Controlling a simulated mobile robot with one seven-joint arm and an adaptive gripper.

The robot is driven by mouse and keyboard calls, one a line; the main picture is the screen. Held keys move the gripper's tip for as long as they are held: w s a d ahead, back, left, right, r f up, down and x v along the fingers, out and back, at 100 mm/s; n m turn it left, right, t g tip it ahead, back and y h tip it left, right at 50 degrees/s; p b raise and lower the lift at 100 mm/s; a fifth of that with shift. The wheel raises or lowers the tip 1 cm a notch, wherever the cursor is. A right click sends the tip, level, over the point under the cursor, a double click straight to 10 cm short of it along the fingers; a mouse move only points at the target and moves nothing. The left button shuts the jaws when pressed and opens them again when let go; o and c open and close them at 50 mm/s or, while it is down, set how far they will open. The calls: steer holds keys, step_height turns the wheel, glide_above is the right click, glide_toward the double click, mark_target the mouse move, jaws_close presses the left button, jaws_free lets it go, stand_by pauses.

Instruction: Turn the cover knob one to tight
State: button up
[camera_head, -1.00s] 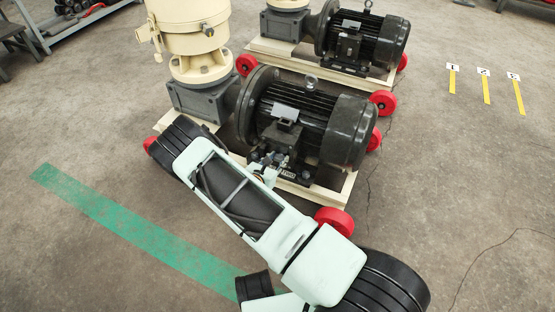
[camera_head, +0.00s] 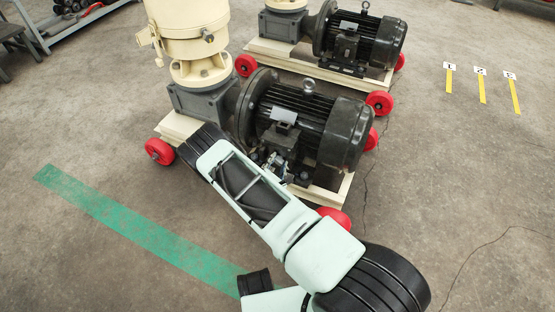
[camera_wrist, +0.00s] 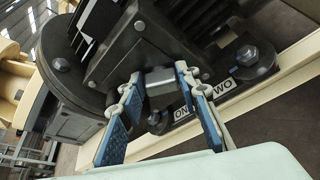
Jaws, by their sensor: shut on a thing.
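In the wrist view, a grey block-shaped knob (camera_wrist: 160,98) stands out from the dark terminal box (camera_wrist: 138,50) of the motor. A white label below it reads "ON" and "WO" (camera_wrist: 226,88), with the middle letters hidden behind a finger. My gripper (camera_wrist: 160,82) has its two blue-padded fingers on either side of this knob and is shut on it. The knob appears to be the one by the "ONE" end. I cannot make out a second knob. In the head view, the near motor (camera_head: 310,120) is clear, but my arm partly hides the knob area.
A bolted motor foot (camera_wrist: 248,62) sits right of the fingers. The cream base frame (camera_head: 330,190) has red wheels (camera_head: 160,151). A cream mill body (camera_head: 190,35) stands left, and a second motor (camera_head: 360,38) stands behind.

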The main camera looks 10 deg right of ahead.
steer(key=m, duration=0.1)
steer(key=m+t, duration=0.1)
steer(key=m+t+y, duration=0.1)
steer(key=m, duration=0.1)
steer(key=shift+s+d+f, duration=0.2)
steer(key=shift+d+f, duration=0.05)
steer(key=shift+f, duration=0.1)
steer(key=m, duration=0.1)
steer(key=m+t, duration=0.1)
steer(key=m, duration=0.1)
steer(key=m+t+b, duration=0.1)
steer(key=m, duration=0.1)
steer(key=shift+f, duration=0.3)
steer(key=o, duration=1.2)
steer(key=shift+c, duration=0.2)
steer(key=shift+r+t+y, duration=0.15)
steer(key=shift+t+y, duration=0.15)
